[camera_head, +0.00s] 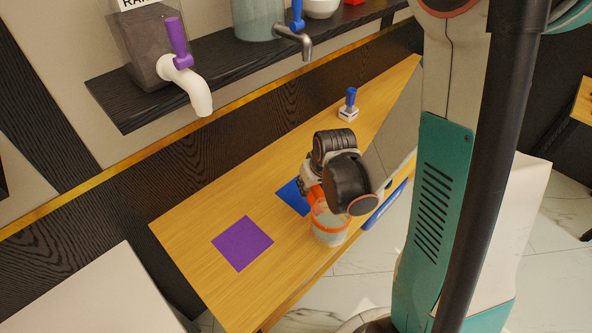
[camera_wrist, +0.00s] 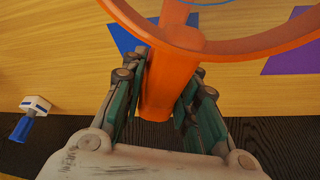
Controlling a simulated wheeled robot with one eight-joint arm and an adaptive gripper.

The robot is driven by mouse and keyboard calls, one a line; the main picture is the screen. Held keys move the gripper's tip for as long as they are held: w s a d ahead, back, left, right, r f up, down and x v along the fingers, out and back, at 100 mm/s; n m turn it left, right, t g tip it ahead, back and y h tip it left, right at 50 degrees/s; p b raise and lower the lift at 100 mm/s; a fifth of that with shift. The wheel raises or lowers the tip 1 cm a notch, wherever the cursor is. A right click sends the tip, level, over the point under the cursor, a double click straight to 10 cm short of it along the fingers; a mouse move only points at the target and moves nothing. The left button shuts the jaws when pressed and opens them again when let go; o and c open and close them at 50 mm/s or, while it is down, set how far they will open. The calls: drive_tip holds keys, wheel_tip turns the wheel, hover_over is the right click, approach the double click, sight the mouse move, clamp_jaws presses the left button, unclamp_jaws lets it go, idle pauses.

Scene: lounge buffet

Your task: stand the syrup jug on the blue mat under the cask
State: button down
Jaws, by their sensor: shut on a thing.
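The syrup jug (camera_head: 330,234) is a clear vessel with an orange rim and handle, upright near the counter's front edge. My gripper (camera_head: 313,190) is shut on its orange handle (camera_wrist: 165,85), which shows between the fingers in the wrist view. I cannot tell whether the jug's base touches the counter. The blue mat (camera_head: 291,196) lies just behind and left of the jug, partly hidden by my gripper; it also shows in the wrist view (camera_wrist: 124,35). The cask with the blue tap (camera_head: 257,20) stands on the dark shelf above, cut off by the frame.
A purple mat (camera_head: 242,243) lies left of the jug. A cask with a purple tap (camera_head: 140,52) stands on the dark shelf (camera_head: 112,98), its white spout overhanging. A small white-and-blue object (camera_head: 348,110) stands farther along the wooden counter (camera_head: 185,220). The counter's left end is bare.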

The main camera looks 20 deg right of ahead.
drive_tip(key=w+b, duration=0.2)
drive_tip(key=w, duration=0.9)
drive_tip(key=shift+w, duration=0.15)
drive_tip(key=b+x, duration=0.1)
drive_tip(key=x, duration=0.2)
drive_tip(key=shift+b, duration=0.35)
drive_tip(key=shift+f, duration=0.45)
drive_tip(key=c, duration=1.2)
unclamp_jaws()
drive_tip(key=shift+c, duration=0.2)
